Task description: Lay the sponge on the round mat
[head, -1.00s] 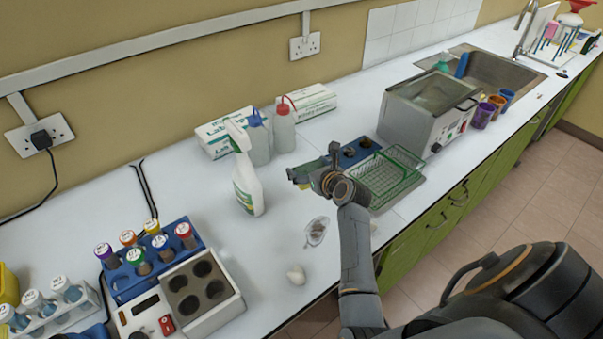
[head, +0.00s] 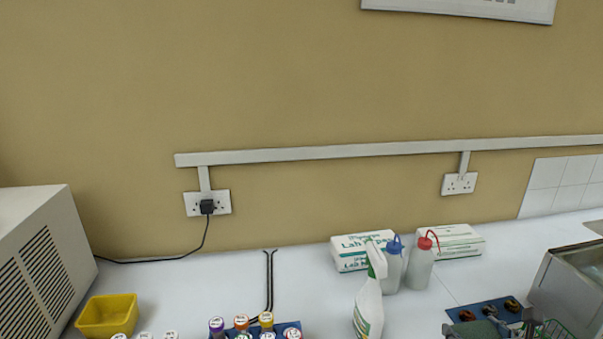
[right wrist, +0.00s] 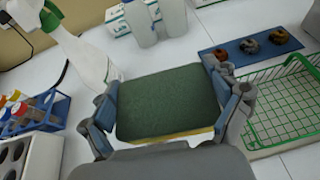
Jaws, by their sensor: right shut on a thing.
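The sponge (right wrist: 165,100), dark green on top with a yellow edge below, is between the two fingers of my right gripper (right wrist: 168,112) in the right wrist view. The gripper is shut on its sides and holds it green face up, seemingly above the white counter. In the head view my right gripper (head: 490,328) shows only in part at the bottom edge. I see no round mat in the current views. My left gripper is not in view.
A blue tray (right wrist: 238,53) and a green wire basket (right wrist: 284,105) lie right of the sponge. A tube rack (right wrist: 42,112) stands left. A yellow tub (head: 107,315) is farther left.

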